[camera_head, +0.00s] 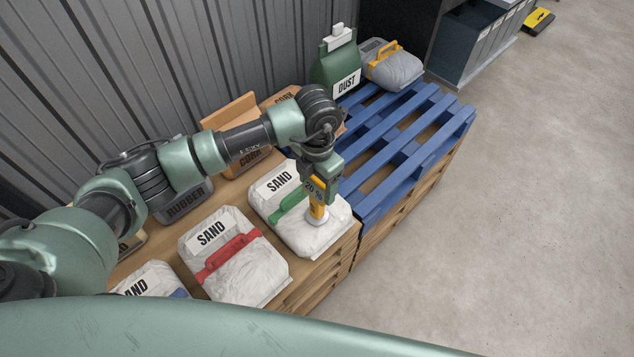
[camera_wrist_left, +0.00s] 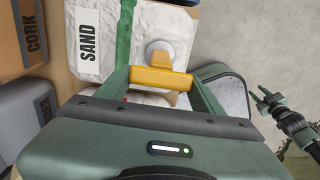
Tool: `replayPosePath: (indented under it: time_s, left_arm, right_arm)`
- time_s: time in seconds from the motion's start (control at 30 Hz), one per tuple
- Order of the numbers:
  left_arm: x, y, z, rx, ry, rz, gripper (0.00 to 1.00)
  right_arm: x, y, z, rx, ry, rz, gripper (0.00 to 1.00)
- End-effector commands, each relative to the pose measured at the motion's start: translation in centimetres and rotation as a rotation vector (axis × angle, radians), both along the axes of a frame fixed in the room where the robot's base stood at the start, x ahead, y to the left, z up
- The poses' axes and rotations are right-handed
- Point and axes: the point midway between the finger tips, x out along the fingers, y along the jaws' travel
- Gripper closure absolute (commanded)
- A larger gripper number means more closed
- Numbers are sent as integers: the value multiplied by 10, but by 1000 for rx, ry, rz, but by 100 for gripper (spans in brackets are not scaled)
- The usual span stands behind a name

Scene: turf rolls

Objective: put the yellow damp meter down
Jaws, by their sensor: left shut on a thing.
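My left gripper (camera_head: 320,180) is shut on the yellow damp meter (camera_head: 317,203), which has a round white foot (camera_head: 318,221) at its lower end. The meter hangs roughly upright over the front right part of the white sand bag with the green strap (camera_head: 275,185). I cannot tell whether the foot touches the bag. In the left wrist view the yellow meter body (camera_wrist_left: 162,79) lies between the fingers, with the white foot beyond it over the sand bag (camera_wrist_left: 90,40). My right gripper (camera_wrist_left: 272,103) shows small at the right of that view; its jaw state is unclear.
A sand bag with a red strap (camera_head: 245,262) and one with a blue strap (camera_head: 150,280) lie nearer. Cork and rubber bags (camera_head: 185,203) stand behind. A blue pallet (camera_head: 420,125) to the right has bare slats, with a green dust bag (camera_head: 337,70) and a grey bag (camera_head: 393,68) at its back.

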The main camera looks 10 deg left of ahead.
Motion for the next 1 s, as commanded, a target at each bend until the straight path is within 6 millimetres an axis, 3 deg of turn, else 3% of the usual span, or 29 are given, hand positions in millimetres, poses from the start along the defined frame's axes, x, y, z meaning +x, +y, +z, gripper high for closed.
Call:
replayPosePath:
  time_s: [0.37,0.4,0.47,0.8,1.0]
  left_arm:
    - [1,0,-7,-1,-4,0,100]
    - [1,0,-7,0,-2,0,30]
    - [0,0,-6,0,-2,0,14]
    - [0,0,-5,0,-2,0,11]
    - [2,0,16,-2,-6,0,11]
  right_arm:
    - [0,0,-4,0,0,0,64]
    - [0,0,-4,1,0,0,64]
    - [0,1,-3,1,0,0,64]
    - [-1,3,-1,4,1,0,64]
    - [-1,4,-2,5,0,0,64]
